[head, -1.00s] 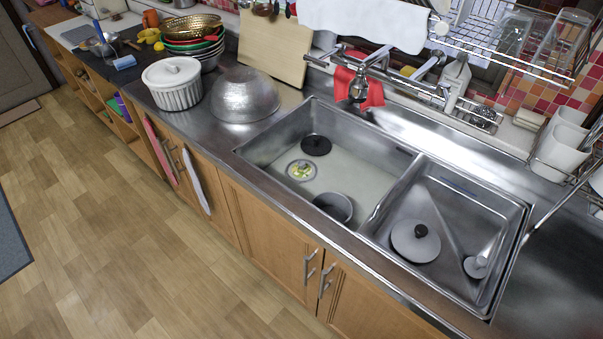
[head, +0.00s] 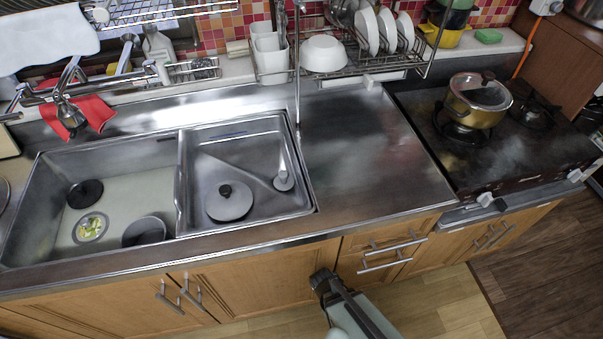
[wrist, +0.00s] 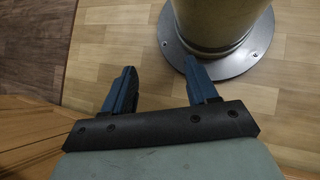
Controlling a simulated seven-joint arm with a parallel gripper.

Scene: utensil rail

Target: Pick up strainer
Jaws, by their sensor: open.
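A round drain strainer with green and yellow scraps (head: 90,228) sits in the floor of the left sink basin (head: 150,190) in the head view. No hand-held strainer can be made out clearly. My gripper (wrist: 160,68) is open and empty in the wrist view, its two blue fingers apart above the wooden floor. In the head view my arm (head: 350,305) shows at the bottom edge, in front of the cabinets and below the counter, well apart from the sink.
A lid (head: 229,203) lies in the right basin, and a dark pot (head: 145,231) is in the left one. A dish rack (head: 365,62) stands behind clear counter (head: 360,150). A gold pot (head: 475,103) is on the stove at right. Cabinet fronts (head: 250,280) border my arm.

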